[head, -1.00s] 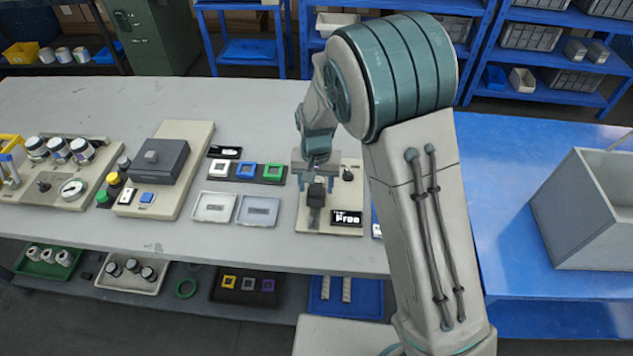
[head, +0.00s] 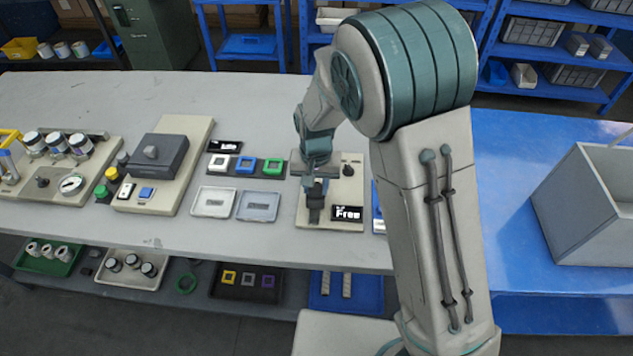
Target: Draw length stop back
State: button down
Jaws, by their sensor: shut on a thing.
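A beige base plate (head: 352,168) on the grey table carries a dark stop block (head: 315,199) on a short track near its front left. My gripper (head: 315,189) points down over this plate and is shut on the dark stop block. The fingers and wrist hide the top of the block and the track behind it. A small black display (head: 347,213) at the plate's front right reads "Free". A dark round knob (head: 348,170) sits at the plate's back right.
Two shallow trays (head: 213,202) and a dark strip with white, blue and green square frames (head: 245,166) lie left of the plate. A grey box unit (head: 160,153) stands farther left. A grey bin (head: 582,205) stands on the blue table at right.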

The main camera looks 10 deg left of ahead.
aim_at(315, 188)
jog(key=c, duration=1)
grip_release()
jog(key=shift+s, duration=0.3)
jog(key=shift+c, duration=0.2)
jog(key=shift+w+r, duration=0.1)
jog(key=shift+r, duration=0.4)
notch_tip(315, 188, up, 13)
jog(key=shift+b, duration=0.4)
jog(key=shift+f, duration=0.1)
jog(key=s+d+r+t, duration=0.1)
jog(key=s+d+r, duration=0.15)
jog(key=d, duration=0.45)
jog(key=s+d+r, duration=0.2)
jog(key=s+d, duration=0.1)
jog(key=d, duration=0.3)
jog(key=s+d+t, duration=0.2)
jog(key=s+d, duration=0.8)
jog(key=shift+s+f+m, duration=0.25)
jog(key=shift+s+m, duration=0.05)
jog(key=shift+s, duration=0.1)
